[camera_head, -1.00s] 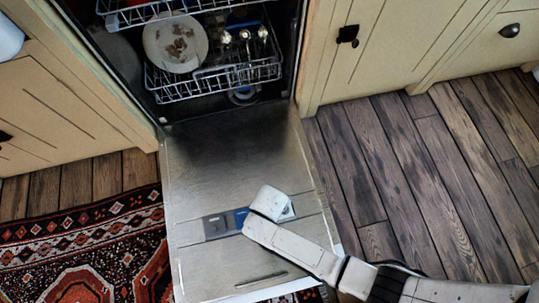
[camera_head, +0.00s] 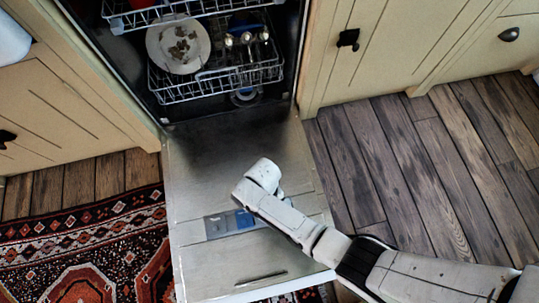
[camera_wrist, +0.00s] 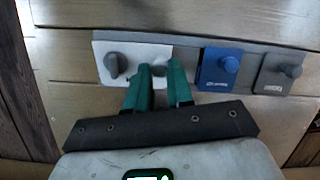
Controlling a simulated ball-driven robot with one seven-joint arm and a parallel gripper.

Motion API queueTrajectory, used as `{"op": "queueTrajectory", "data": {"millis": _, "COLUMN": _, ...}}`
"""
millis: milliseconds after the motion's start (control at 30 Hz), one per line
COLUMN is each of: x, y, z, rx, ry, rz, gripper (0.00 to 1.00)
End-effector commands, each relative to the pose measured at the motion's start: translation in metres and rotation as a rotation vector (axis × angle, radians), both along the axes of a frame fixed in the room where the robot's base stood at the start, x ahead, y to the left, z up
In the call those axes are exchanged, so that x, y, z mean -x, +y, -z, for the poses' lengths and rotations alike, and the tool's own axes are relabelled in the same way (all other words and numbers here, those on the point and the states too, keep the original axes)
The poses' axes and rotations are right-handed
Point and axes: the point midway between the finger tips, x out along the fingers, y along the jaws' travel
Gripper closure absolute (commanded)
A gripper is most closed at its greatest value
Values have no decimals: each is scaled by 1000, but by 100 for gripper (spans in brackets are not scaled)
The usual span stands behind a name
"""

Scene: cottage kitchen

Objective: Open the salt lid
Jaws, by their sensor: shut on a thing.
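The dispenser panel (camera_head: 222,227) is set in the inner face of the lowered dishwasher door. In the wrist view it holds a white plate (camera_wrist: 102,51), a blue lid (camera_wrist: 212,68) with a round knob, and a grey lid (camera_wrist: 272,84) with a grey knob. I cannot read which one is marked salt. A dark grey knob (camera_wrist: 116,65) sits on the white plate's left part. My gripper (camera_wrist: 160,72) has teal fingers close together at the plate's right part, shut on a small grey knob there. In the head view my wrist hides the fingertips.
The open dishwasher door (camera_head: 195,165) lies below racks with a dirty plate (camera_head: 178,47) and glasses. Cream cabinets (camera_head: 390,50) stand on both sides. A patterned rug (camera_head: 85,245) is at left, bare wood floor (camera_head: 415,170) at right.

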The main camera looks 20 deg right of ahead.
Motion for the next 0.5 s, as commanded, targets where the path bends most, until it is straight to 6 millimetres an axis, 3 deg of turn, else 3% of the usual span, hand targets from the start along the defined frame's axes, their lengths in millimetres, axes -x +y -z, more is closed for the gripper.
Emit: {"op": "queueTrajectory", "data": {"millis": 500, "x": -31, "y": -5, "z": 1, "rx": -87, "ry": 438, "rz": 0, "gripper": 100}}
